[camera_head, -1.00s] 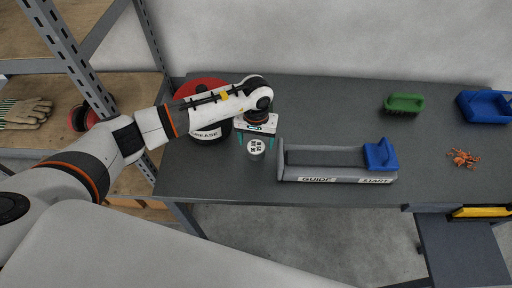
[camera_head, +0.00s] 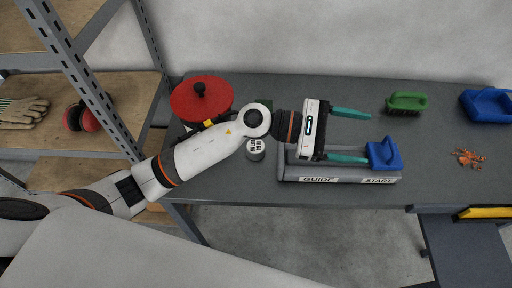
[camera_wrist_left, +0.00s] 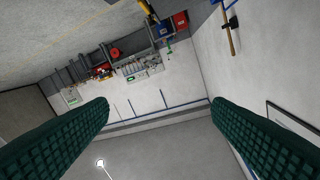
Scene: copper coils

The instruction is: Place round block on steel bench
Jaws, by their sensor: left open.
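The round block (camera_head: 256,149), a small pale cylinder with dark marks on top, stands on the grey steel bench (camera_head: 440,138) near its front edge, just left of the guide. My left gripper (camera_head: 369,137) is open and empty. It is raised above the bench to the right of the block, apart from it, with its fingers pointing right over the guide. In the left wrist view both green fingers (camera_wrist_left: 160,115) are spread wide with nothing between them. My left arm passes close behind the block in the head view. My right gripper is not in view.
A grey guide (camera_head: 300,172) lies along the front, with a blue block (camera_head: 383,154) at its right end. A red-lidded container (camera_head: 200,97) stands at left. A green brush (camera_head: 406,102), orange object (camera_head: 467,158) and blue tray (camera_head: 488,105) are at right.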

